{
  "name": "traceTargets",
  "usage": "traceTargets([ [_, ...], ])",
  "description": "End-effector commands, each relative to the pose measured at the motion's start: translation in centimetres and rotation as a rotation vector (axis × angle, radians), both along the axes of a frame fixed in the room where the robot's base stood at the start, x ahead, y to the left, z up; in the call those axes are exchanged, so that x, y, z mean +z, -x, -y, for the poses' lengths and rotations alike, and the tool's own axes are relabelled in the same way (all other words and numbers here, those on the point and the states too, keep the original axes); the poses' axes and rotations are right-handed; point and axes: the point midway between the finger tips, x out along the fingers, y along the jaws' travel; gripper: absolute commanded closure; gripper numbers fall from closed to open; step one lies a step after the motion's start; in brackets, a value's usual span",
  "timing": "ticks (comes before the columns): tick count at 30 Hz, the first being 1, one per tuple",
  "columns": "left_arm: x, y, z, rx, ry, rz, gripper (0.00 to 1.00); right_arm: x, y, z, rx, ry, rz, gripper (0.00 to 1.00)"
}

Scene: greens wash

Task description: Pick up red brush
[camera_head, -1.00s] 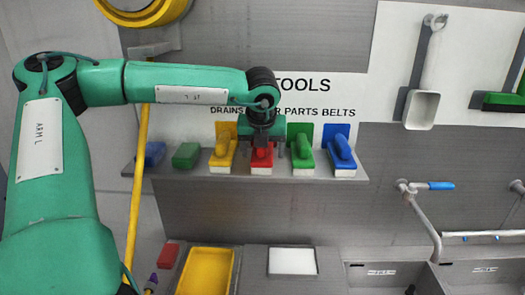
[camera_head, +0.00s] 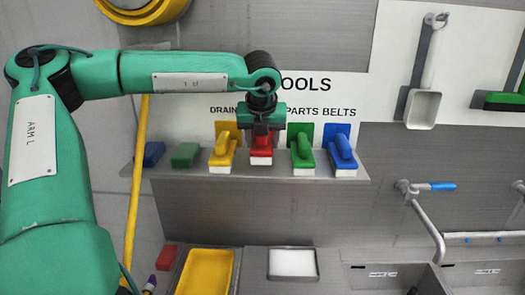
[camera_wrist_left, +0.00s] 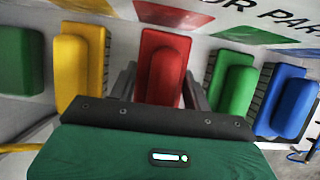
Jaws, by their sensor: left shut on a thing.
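The red brush (camera_head: 261,146) is in the middle of a row of brushes on the wall shelf, its white bristles pointing down. My left gripper (camera_head: 261,134) is over it from above, shut on its red handle. In the head view the brush's bristles appear slightly above the shelf front edge. In the left wrist view the red brush (camera_wrist_left: 163,70) stands between the two dark fingers (camera_wrist_left: 160,90). The gripper body hides its lower part there. My right gripper is not in view.
A yellow brush (camera_head: 223,150) is close on the left and a green brush (camera_head: 301,152) close on the right, with a blue brush (camera_head: 342,155) beyond. Green and blue blocks sit at the left of the shelf (camera_head: 200,177). A yellow tray (camera_head: 206,275) and sinks lie below.

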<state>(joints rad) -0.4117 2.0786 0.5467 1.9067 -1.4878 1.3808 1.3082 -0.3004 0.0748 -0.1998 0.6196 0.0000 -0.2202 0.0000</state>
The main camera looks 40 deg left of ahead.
Motion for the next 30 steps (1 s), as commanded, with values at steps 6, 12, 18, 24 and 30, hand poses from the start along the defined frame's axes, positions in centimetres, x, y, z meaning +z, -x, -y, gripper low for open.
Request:
traceTargets([
  [6,6.4,-0.1,0.0,0.004,-0.005,0.01,0.77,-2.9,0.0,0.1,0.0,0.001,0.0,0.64],
  [12,13.3,-0.1,0.0,0.005,-0.004,0.007,0.77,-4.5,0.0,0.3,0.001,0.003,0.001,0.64],
  [18,19.1,-0.1,0.0,0.003,-0.003,0.005,0.77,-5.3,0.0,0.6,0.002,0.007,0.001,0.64],
  [24,22.9,0.0,0.1,0.002,-0.001,0.003,0.77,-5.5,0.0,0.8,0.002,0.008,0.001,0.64],
  [30,24.8,0.0,0.0,0.0,-0.001,0.001,0.77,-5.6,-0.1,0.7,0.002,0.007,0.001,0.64],
])
